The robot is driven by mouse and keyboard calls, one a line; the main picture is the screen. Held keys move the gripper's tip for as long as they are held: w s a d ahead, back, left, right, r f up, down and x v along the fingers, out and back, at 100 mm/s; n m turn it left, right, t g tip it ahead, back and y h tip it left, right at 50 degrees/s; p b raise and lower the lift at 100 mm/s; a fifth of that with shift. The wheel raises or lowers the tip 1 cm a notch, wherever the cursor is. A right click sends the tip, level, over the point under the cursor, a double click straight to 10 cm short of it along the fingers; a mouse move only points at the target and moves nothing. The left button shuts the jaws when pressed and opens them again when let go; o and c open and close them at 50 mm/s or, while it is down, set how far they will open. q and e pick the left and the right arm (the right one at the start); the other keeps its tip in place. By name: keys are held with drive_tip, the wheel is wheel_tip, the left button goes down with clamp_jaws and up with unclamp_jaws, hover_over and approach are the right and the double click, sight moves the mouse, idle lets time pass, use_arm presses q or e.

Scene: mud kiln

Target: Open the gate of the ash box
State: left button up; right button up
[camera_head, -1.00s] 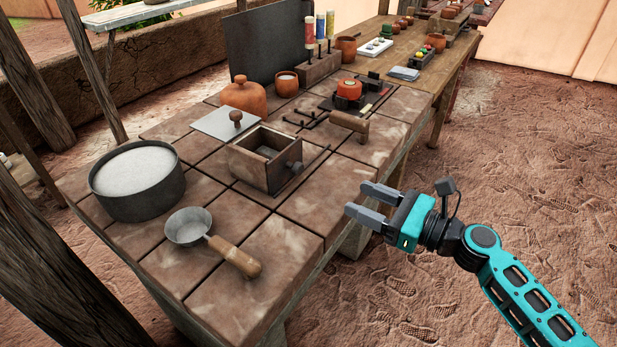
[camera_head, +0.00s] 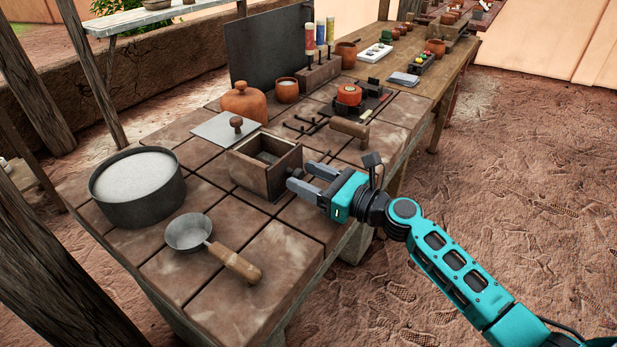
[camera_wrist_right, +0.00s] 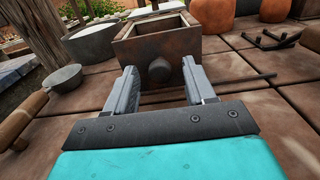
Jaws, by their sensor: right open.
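The ash box (camera_head: 243,172) is an open-topped brown box on the tiled table, in the middle of the head view. In the right wrist view the ash box (camera_wrist_right: 134,51) stands straight ahead, with a round dark knob (camera_wrist_right: 159,70) on its near face. My right gripper (camera_head: 300,176) is open at the box's right side. In the right wrist view its two fingers (camera_wrist_right: 158,80) point at the box, and the knob appears between their tips. Whether they touch the box is unclear. In the head view the fingers hide the knob. My left gripper is not in view.
A flat plate with a knob (camera_head: 224,128) lies behind the box. A pot of white powder (camera_head: 137,181) and a wooden-handled ladle (camera_head: 189,232) are at the left and front. A thin rod (camera_wrist_right: 245,79) lies right of the box.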

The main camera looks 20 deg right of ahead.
drive_tip(key=shift+c, duration=0.5)
clamp_jaws()
